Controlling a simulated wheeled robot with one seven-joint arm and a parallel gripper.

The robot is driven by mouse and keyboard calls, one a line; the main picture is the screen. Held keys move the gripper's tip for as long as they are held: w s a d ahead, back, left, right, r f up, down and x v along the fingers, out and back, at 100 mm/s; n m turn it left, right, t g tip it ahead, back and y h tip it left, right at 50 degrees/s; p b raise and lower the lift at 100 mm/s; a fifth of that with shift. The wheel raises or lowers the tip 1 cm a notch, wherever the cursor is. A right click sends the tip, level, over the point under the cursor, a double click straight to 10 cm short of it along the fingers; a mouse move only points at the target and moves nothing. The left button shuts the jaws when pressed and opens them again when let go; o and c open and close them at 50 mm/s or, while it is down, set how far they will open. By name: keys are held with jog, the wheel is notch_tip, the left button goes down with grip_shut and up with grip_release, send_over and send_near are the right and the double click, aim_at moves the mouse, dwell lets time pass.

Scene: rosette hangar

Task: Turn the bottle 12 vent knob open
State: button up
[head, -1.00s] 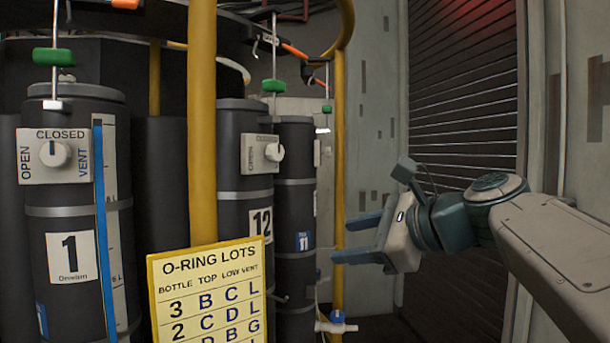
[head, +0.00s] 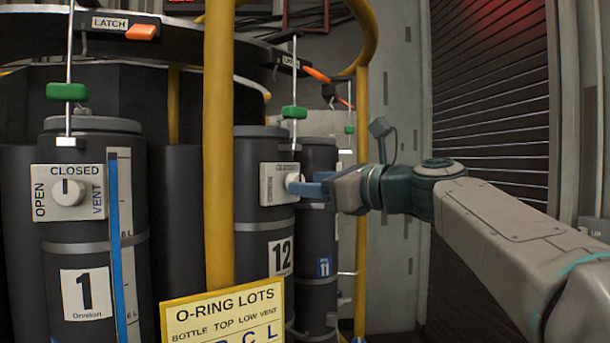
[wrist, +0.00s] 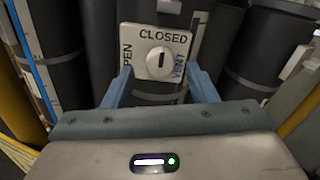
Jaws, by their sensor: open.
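Bottle 12 (head: 268,234) is a dark cylinder with a white "12" label, right of the yellow post. Its vent knob (head: 292,182) is a round white dial on a pale plate (head: 274,185), seen edge-on in the head view. In the wrist view the knob (wrist: 160,61) faces me, its dark mark pointing up at CLOSED, with OPEN on the left and VENT on the right. My gripper (head: 298,188) is at the knob's height; in the wrist view its blue fingers (wrist: 157,84) are apart, one on either side, slightly below the knob. I cannot tell whether they touch it.
A yellow post (head: 219,150) stands left of bottle 12, with the O-ring lots sign (head: 222,316) low in front. Bottle 1 (head: 92,240) is at left, its knob at CLOSED. Bottle 11 (head: 320,235) stands behind, beside a yellow rail (head: 361,200). A shutter is at right.

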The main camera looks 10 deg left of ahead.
aim_at(293, 177)
jog(key=shift+x, duration=1.45)
jog(key=c, duration=1)
jog(key=shift+n, duration=0.4)
jog(key=n+b, duration=0.8)
jog(key=n, duration=0.9)
jog(key=shift+f, duration=0.1)
